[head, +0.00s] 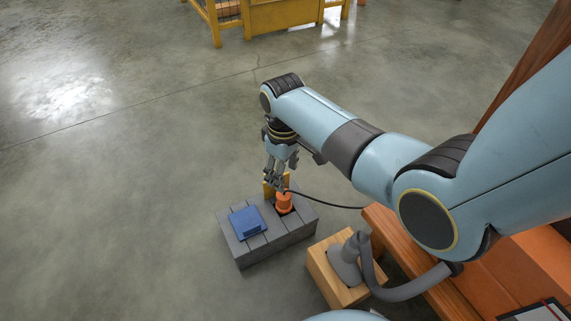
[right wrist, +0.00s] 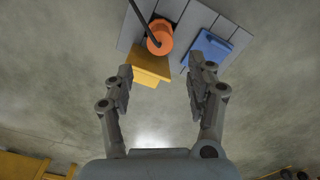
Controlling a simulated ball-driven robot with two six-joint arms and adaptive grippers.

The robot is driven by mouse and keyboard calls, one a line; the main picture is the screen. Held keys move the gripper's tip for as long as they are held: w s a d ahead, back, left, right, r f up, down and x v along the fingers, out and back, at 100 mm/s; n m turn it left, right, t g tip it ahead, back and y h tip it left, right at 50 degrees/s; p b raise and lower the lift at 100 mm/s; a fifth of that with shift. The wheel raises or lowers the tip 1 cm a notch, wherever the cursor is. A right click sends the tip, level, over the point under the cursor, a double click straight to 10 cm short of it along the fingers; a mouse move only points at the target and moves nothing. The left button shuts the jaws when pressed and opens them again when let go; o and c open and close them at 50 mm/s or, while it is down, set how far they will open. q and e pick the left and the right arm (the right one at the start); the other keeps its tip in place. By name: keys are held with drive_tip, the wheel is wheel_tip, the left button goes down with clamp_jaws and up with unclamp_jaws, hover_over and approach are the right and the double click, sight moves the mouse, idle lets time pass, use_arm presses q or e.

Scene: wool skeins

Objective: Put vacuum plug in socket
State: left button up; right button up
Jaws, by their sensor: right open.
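The orange vacuum plug (head: 285,203) stands upright at a dark opening in the grey slatted socket box (head: 247,255), its black cable leading off right. I cannot tell how deep it sits. A yellow flap (head: 267,188) stands raised beside it; a blue cover (head: 248,222) lies flat on the box. My right gripper (head: 277,181) is just above the plug and yellow flap. In the right wrist view, my gripper (right wrist: 160,72) is open and empty, with the plug (right wrist: 159,38) and yellow flap (right wrist: 150,65) beyond its fingertips. My left gripper is not in view.
A wooden box (head: 322,270) with a grey hose fitting (head: 346,262) stands right of the socket box, by an orange-brown bench (head: 402,243). A yellow frame (head: 285,14) stands at the back. The concrete floor (head: 120,200) to the left is clear.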

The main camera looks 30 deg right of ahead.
drive_tip(key=shift+r, duration=0.1)
drive_tip(key=s+d+m+t, duration=0.2)
drive_tip(key=s+t, duration=0.2)
drive_tip(key=s, duration=0.9)
drive_tip(key=s+r+m+t, duration=0.1)
drive_tip(key=s+r+t, duration=0.2)
drive_tip(key=s+r, duration=0.7)
wheel_tip(320, 180, up, 3)
drive_tip(key=shift+s+a+r+m+t, duration=0.1)
drive_tip(key=shift+s+a+m+t, duration=0.25)
drive_tip(key=shift+s+m+t, duration=0.05)
